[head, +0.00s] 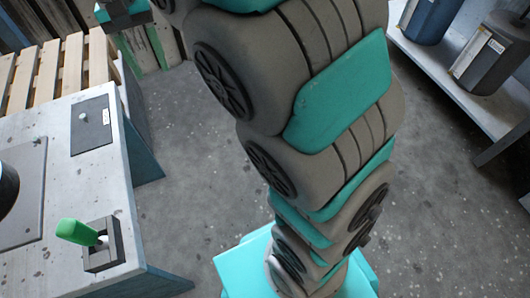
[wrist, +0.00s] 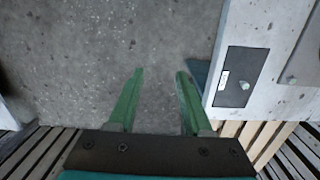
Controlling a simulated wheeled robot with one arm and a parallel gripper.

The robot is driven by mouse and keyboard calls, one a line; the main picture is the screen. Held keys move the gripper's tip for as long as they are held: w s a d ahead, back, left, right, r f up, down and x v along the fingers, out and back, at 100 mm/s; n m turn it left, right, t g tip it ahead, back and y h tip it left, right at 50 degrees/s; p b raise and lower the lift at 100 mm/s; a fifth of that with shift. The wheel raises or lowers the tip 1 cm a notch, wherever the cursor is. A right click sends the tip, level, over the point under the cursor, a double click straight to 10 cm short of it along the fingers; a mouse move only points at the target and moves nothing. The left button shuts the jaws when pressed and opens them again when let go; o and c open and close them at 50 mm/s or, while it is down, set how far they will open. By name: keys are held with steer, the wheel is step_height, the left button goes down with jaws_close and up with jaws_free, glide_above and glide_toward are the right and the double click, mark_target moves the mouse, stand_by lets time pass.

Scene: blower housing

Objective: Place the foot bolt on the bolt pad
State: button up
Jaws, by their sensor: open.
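A small light bolt (head: 83,116), which looks like the foot bolt, stands on a dark rectangular plate (head: 97,138), seemingly the bolt pad, on the grey workbench. In the wrist view the bolt (wrist: 244,86) and the dark plate (wrist: 233,62), which carries a white label, show at the right. My gripper (wrist: 160,73) is open, its two green fingers apart with only the concrete floor between them. The fingers are empty and to the left of the plate in that view, clear of the bolt.
The workbench (head: 60,185) also holds a green-handled tool (head: 77,232) in a dark block and a dark round object (head: 6,190), cut off at the left. A wooden pallet (head: 45,75) lies behind. A shelf (head: 445,70) with dark canisters stands at right. Open floor lies between.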

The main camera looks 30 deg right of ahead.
steer(key=s+d+f, duration=0.4)
steer(key=s, duration=0.4)
steer(key=s+d+f+n, duration=0.1)
steer(key=s+d+f, duration=0.3)
steer(key=s, duration=0.5)
steer(key=s+d+f+g, duration=0.1)
steer(key=s+d+f, duration=0.3)
steer(key=s, duration=0.5)
steer(key=shift+s+d+f+n, duration=0.2)
steer(key=shift+d+f+n, duration=0.15)
steer(key=shift+d, duration=0.45)
